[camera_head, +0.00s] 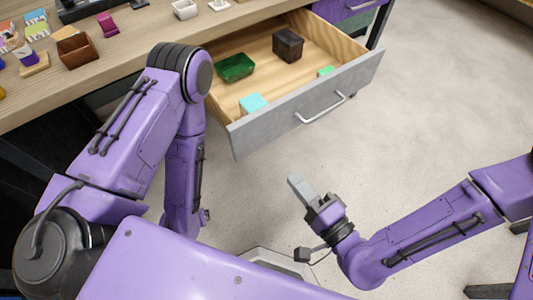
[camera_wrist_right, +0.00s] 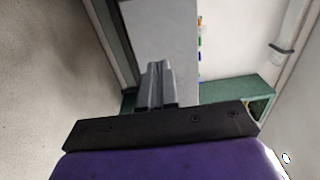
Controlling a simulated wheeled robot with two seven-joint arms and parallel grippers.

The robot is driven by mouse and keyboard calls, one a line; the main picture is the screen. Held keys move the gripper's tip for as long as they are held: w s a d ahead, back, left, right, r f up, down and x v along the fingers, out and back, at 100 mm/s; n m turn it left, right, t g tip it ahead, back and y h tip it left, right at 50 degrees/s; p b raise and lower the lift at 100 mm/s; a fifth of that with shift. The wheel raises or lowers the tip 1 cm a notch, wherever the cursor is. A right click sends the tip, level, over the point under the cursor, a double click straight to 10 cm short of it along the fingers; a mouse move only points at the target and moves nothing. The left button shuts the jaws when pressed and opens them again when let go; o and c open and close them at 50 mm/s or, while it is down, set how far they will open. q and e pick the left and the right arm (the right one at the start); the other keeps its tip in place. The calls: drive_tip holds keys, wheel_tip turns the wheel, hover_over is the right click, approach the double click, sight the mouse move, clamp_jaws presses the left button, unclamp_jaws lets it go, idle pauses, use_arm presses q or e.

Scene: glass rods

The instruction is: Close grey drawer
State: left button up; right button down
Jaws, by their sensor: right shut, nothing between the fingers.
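The grey drawer (camera_head: 255,127) is pulled out from under the wooden table in the head view, with its metal handle (camera_head: 325,109) on the front panel. Inside lie a green tray (camera_head: 234,68), a dark brown box (camera_head: 288,45), a cyan block (camera_head: 253,103) and a small green item (camera_head: 325,71). My right gripper (camera_head: 296,181) is shut and empty, in front of the drawer and apart from it. Its shut fingers show in the right wrist view (camera_wrist_right: 157,84), with a pale grey panel beyond. My left arm reaches down beside the drawer; its gripper is hidden.
The wooden table top (camera_head: 115,64) carries a brown box (camera_head: 77,50), a magenta item (camera_head: 107,25), a white cup (camera_head: 185,9) and several small things. A purple drawer front (camera_head: 342,8) is at the back. The floor (camera_head: 440,100) right of the drawer is clear.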

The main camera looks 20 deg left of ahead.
sight(259, 137)
drive_tip(key=p+x, duration=0.2)
drive_tip(key=x, duration=0.9)
drive_tip(key=shift+a, duration=0.2)
use_arm(q)
drive_tip(key=shift+r, duration=0.2)
use_arm(e)
drive_tip(key=shift+w+a+f, duration=0.1)
drive_tip(key=shift+w+a, duration=0.15)
